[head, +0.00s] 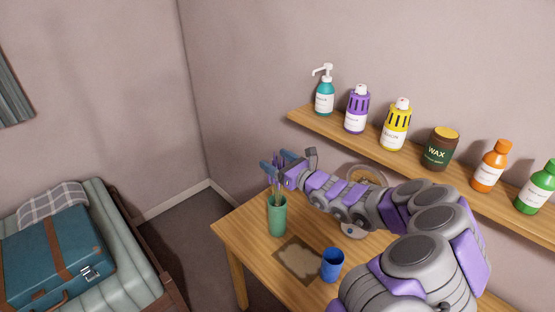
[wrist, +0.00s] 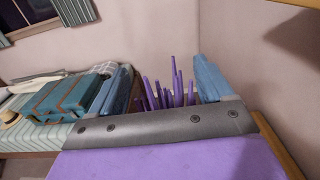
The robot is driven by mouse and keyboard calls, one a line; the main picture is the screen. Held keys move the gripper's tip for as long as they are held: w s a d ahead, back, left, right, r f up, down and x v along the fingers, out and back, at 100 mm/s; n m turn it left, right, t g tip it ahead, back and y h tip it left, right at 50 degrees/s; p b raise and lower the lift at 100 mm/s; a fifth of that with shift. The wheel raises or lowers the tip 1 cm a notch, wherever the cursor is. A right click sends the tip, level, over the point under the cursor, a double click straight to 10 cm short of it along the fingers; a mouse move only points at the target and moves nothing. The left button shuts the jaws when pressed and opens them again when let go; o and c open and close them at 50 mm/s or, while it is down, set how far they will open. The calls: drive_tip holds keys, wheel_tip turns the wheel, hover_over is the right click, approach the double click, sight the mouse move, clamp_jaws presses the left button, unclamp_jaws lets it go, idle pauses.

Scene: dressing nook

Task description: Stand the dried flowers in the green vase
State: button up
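The green vase (head: 277,217) stands upright on the wooden table, near its left end. The purple dried flowers (head: 277,187) stand in its mouth, stems down. In the wrist view their purple spikes (wrist: 172,96) rise between my two blue fingers, fanned out with gaps among them. My gripper (head: 276,163) is just above the vase, around the upper part of the flowers. Its fingers (wrist: 165,85) are wide apart and look open. The gripper's grey body hides the lower stems and the vase in the wrist view.
A blue cup (head: 332,265) and a dark-edged mat (head: 298,258) are on the table in front of the vase. A round-framed object (head: 368,174) is partly behind my arm. A wall shelf (head: 330,128) with several bottles runs above. A teal suitcase (head: 50,255) lies left.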

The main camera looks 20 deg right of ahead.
drive_tip(key=shift+o, duration=1.3)
drive_tip(key=p+v, duration=0.3)
drive_tip(key=v, duration=1.4)
drive_tip(key=shift+p, duration=0.4)
drive_tip(key=shift+s+d, duration=0.1)
drive_tip(key=shift+d, duration=0.05)
